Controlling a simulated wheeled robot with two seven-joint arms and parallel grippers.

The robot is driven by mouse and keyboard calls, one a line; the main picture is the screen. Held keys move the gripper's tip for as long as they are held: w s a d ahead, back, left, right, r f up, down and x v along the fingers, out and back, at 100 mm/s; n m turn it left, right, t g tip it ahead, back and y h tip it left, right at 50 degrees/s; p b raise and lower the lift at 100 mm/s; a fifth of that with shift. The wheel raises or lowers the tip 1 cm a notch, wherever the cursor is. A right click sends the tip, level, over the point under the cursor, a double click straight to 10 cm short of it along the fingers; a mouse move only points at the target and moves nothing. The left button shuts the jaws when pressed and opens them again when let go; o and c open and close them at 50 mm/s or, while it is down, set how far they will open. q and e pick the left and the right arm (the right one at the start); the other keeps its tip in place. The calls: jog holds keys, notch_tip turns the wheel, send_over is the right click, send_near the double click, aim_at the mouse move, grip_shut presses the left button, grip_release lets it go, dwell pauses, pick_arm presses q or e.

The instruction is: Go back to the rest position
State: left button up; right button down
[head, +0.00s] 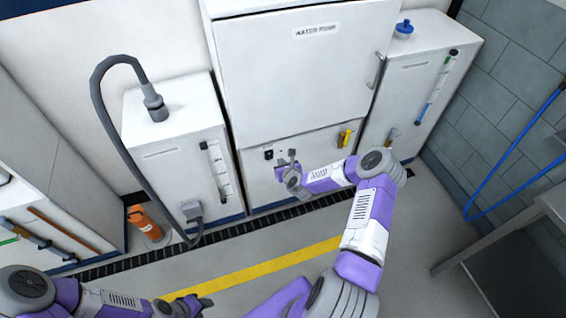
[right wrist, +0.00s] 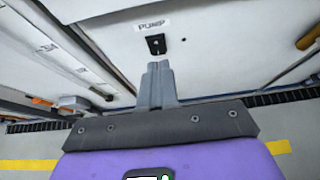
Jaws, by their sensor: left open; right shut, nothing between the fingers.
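My right gripper (head: 291,156) is at the lower panel of the water pump cabinet (head: 290,50), in front of a dark switch (head: 268,154). In the right wrist view my right gripper (right wrist: 158,68) is shut and empty. Its fingertips point at the black pump switch (right wrist: 156,44) under the PUMP label; whether they touch it I cannot tell. My left gripper (head: 203,302) is open and empty, low at the bottom left of the head view, above the floor.
A yellow handle (head: 346,138) is on the panel right of my right gripper. A tank (head: 175,135) with a grey hose (head: 100,100) stands left, another tank (head: 420,80) right. An orange cylinder (head: 146,222) stands on the floor. A grey table (head: 520,225) is at the right. Floor around the yellow line (head: 262,267) looks clear.

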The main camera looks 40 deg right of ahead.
jog(key=shift+s+a+r, duration=0.15)
jog(key=shift+s+r, duration=0.25)
jog(key=shift+s, duration=0.05)
dwell(0.3)
jog(key=s+a+f+n+g+y, duration=0.2)
jog(key=s+a+n, duration=0.1)
jog(key=a+n, duration=0.4)
jog(key=s+a+f+n+g+y, duration=0.1)
jog(key=s+a+n+y, duration=0.15)
jog(key=a+n, duration=0.45)
jog(key=s+a+f+n+g+y, duration=0.2)
jog(key=s+a+n, duration=0.25)
jog(key=a, duration=0.45)
jog(key=s+a+n+g, duration=0.3)
jog(key=s+n, duration=0.6)
jog(key=s+a+n+g, duration=0.3)
jog(key=s+a+n, duration=0.1)
jog(key=s+n, duration=0.5)
jog(key=shift+r+y, duration=0.2)
jog(key=shift+y, duration=0.25)
